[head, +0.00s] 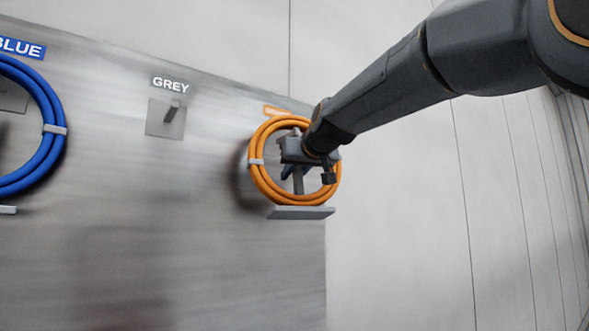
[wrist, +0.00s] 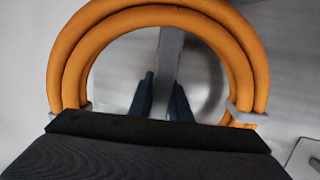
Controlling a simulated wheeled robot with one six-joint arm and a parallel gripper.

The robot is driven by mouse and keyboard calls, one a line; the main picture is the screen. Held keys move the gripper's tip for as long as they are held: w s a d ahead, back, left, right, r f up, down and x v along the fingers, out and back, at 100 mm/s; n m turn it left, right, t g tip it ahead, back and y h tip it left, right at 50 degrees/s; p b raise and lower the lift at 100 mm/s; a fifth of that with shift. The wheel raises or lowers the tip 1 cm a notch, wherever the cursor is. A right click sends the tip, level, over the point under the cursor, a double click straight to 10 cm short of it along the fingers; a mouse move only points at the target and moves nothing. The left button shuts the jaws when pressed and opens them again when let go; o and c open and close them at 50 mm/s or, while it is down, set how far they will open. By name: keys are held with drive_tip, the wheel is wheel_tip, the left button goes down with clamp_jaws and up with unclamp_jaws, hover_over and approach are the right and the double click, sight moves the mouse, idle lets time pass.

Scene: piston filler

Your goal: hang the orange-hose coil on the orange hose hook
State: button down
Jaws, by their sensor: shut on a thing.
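The orange-hose coil (head: 262,187) is upright in front of the panel's right end, below a partly hidden orange label (head: 276,111). It also fills the upper wrist view (wrist: 150,17), with grey clips at both sides. My gripper (head: 299,172) is at the coil's middle, shut on a grey upright bar (wrist: 168,65) inside the ring. The dark blue fingers (wrist: 161,102) lie on either side of this bar. The orange hose hook is hidden behind the coil and gripper. I cannot tell whether the coil touches or rests on it.
A grey flat plate (head: 302,213) is at the coil's lower edge. The grey hook (head: 172,110) is empty on the metal panel (head: 190,250), left of the coil. A blue coil (head: 48,107) is at the far left. Open space lies right of the panel.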

drive_tip(key=shift+w+a+f, duration=0.2)
drive_tip(key=shift+w+a, duration=0.15)
drive_tip(key=shift+w, duration=0.15)
drive_tip(key=shift+w+a+f, duration=0.15)
drive_tip(key=shift+w+a, duration=0.2)
drive_tip(key=shift+w, duration=0.1)
idle(0.4)
